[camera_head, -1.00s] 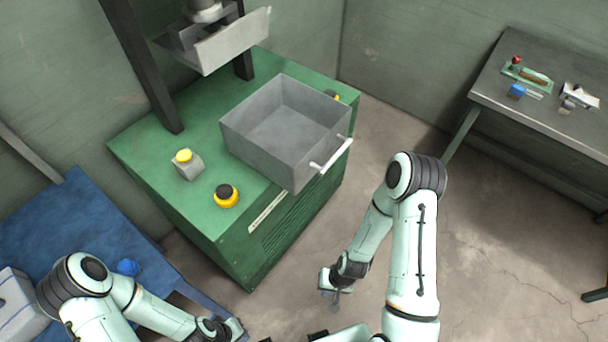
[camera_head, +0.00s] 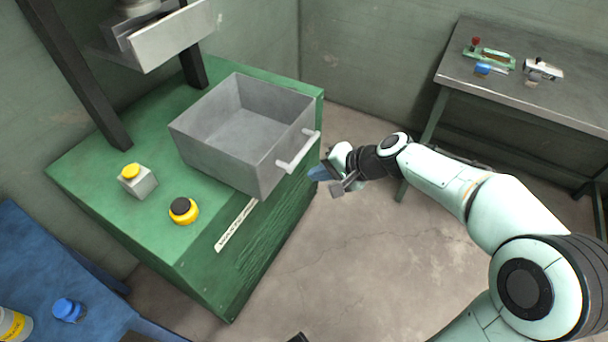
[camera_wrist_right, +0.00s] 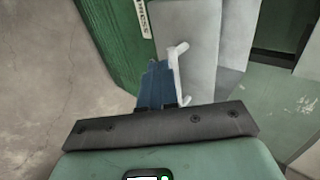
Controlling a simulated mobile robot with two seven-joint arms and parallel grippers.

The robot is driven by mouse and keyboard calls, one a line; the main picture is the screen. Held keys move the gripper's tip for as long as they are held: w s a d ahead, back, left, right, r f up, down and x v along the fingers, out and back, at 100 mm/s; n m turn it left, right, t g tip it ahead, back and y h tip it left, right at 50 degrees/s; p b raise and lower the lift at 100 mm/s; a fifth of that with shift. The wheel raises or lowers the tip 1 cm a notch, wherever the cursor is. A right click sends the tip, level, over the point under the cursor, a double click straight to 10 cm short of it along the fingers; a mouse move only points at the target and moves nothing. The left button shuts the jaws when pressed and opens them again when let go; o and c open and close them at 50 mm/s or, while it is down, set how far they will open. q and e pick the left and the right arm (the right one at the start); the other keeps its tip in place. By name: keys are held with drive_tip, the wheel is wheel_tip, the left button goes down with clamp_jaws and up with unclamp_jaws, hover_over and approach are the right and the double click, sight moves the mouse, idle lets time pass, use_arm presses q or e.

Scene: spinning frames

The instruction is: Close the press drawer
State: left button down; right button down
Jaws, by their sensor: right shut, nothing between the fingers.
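The press drawer (camera_head: 215,161) is a grey open-topped box that sticks out over the front edge of the green press cabinet (camera_head: 190,262). It looks empty. A white bar handle (camera_head: 298,154) is on its front face, and it also shows in the right wrist view (camera_wrist_right: 178,72). My right gripper (camera_head: 322,172) is just in front of the handle, its blue fingers shut and empty. In the right wrist view the fingers (camera_wrist_right: 158,84) are right beside the handle; I cannot tell whether they touch it. My left gripper is out of view.
A yellow button box (camera_head: 137,180) and a black-and-yellow knob (camera_head: 183,210) sit on the cabinet top. The press's upper tray (camera_head: 160,38) hangs behind the drawer. A grey table (camera_head: 530,90) stands at right, a blue table (camera_head: 40,260) at left. Floor between is clear.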

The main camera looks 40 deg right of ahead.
sight(273, 175)
drive_tip(key=x, duration=0.3)
drive_tip(key=r+x, duration=0.1)
drive_tip(key=x, duration=0.3)
drive_tip(key=w+x, duration=0.1)
drive_tip(key=x, duration=0.2)
drive_tip(key=shift+w+a, duration=0.3)
drive_tip(key=shift+a, duration=0.05)
drive_tip(key=shift+w+a+f, duration=0.1)
drive_tip(key=shift+w+a, duration=0.15)
drive_tip(key=shift+w, duration=0.35)
